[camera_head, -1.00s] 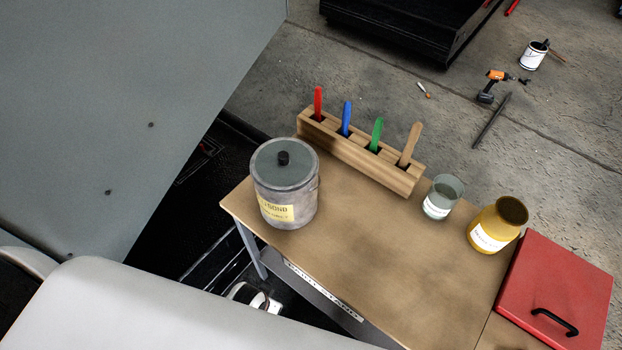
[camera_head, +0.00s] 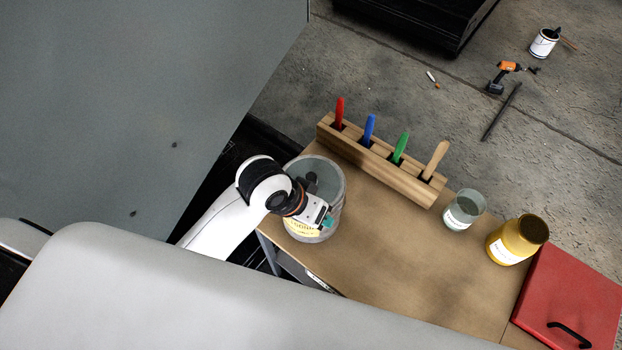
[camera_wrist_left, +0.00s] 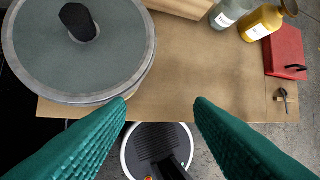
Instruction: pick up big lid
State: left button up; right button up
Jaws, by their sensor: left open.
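The round grey lid (camera_head: 325,178) sits on the labelled metal pot (camera_head: 335,222) at the table's left end. In the left wrist view the lid (camera_wrist_left: 45,60) fills the upper left, with its black knob (camera_wrist_left: 78,22) standing up. My left gripper (camera_head: 326,221) is open and empty, over the near right side of the pot in the head view. In the left wrist view the teal fingers (camera_wrist_left: 160,103) are apart, with the knob beyond and left of them. My arm hides part of the lid and pot in the head view. My right gripper is not in view.
A wooden rack (camera_head: 375,165) with several coloured handles stands behind the pot. A glass jar (camera_head: 463,210), a yellow jar (camera_head: 512,243) and a red panel with a black handle (camera_head: 568,300) are to the right. The middle of the table (camera_head: 400,255) is clear.

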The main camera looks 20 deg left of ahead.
pick_arm(q)
jog(key=w+d+r+g, duration=0.2)
jog(key=w+d+r, duration=0.1)
jog(key=w+r, duration=0.15)
notch_tip(320, 180, up, 4)
jog(key=n+g+y, duration=0.1)
jog(key=n+y, duration=0.2)
jog(key=y, duration=0.1)
send_over(311, 176)
jog(key=f+p, duration=0.1)
jog(key=f, duration=0.5)
jog(key=shift+w+d+p, duration=0.2)
jog(key=shift+p, duration=0.15)
jog(key=f, duration=0.1)
jog(key=f+p, duration=0.1)
jog(key=f, duration=0.1)
jog(key=f+p, duration=0.1)
jog(key=f, duration=0.1)
jog(key=shift+s+a, duration=0.2)
jog(key=shift+a, duration=0.05)
jog(key=shift+f, duration=0.15)
jog(key=c, duration=0.8)
jog(key=shift+c, duration=0.6)
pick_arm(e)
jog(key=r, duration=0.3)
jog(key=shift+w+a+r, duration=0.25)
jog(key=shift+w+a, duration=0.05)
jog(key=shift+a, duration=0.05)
